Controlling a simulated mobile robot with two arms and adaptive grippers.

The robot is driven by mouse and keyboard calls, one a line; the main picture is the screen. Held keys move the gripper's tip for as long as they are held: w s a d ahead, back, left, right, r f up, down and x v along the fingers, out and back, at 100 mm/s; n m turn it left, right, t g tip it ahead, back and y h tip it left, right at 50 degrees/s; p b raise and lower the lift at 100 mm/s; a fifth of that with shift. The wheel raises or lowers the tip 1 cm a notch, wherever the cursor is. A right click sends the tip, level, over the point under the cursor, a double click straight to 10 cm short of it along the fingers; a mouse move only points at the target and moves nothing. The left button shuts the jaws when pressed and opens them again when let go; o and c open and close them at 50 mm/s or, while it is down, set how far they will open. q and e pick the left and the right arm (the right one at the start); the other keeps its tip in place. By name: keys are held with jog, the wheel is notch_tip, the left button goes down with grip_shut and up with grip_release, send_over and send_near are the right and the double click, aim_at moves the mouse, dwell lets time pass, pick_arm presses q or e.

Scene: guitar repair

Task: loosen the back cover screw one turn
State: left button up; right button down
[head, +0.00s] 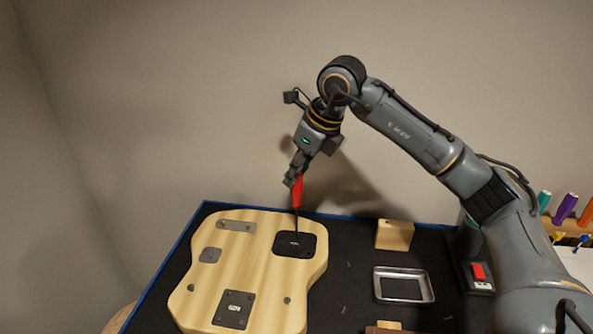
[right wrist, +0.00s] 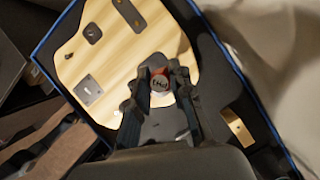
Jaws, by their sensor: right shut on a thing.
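The wooden guitar body (head: 205,285) lies flat on a dark bench top. A black rounded cover (head: 307,245) is set in its upper right part. My right gripper (head: 293,179) is shut on a red screwdriver (head: 297,194) above this cover. The screwdriver stands nearly upright, its thin shaft reaching down to the cover's surface. The screw under the tip is too small to make out, so I cannot tell whether the tip sits in it. In the right wrist view the screwdriver's marked end cap (right wrist: 160,90) shows between the fingers. My left gripper is not in view.
The guitar body also carries a dark square plate (head: 233,311), a grey plate (head: 210,255) and a metal strip (head: 236,226). A metal tray (head: 376,297) and a wooden block (head: 394,235) stand to the right. A red switch (head: 478,272) and coloured handles (head: 565,207) are farther right.

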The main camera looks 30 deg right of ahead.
jog(key=shift+f+n+g+y, duration=0.1)
jog(key=shift+n+g+y, duration=0.3)
jog(key=shift+n, duration=0.8)
jog(key=shift+s+n+g+y+p, duration=0.1)
jog(key=shift+n+g+y+p, duration=0.25)
jog(key=shift+n+p, duration=0.7)
jog(key=n+g, duration=0.1)
jog(key=n, duration=0.2)
jog(key=shift+y+p, duration=0.25)
jog(key=shift+p, duration=0.05)
jog(key=n+g+p, duration=0.1)
jog(key=n, duration=0.2)
jog(key=shift+r+p, duration=0.2)
jog(key=shift+p, duration=0.1)
jog(key=shift+f+n+g, duration=0.15)
jog(key=shift+n+g, duration=0.3)
jog(key=shift+n, duration=0.6)
jog(key=shift+n+g+p, duration=0.3)
jog(key=shift+n+p, duration=0.3)
jog(key=shift+n, duration=0.2)
jog(key=n, duration=0.2)
jog(key=shift+n+g, duration=0.3)
jog(key=shift+g, duration=0.1)
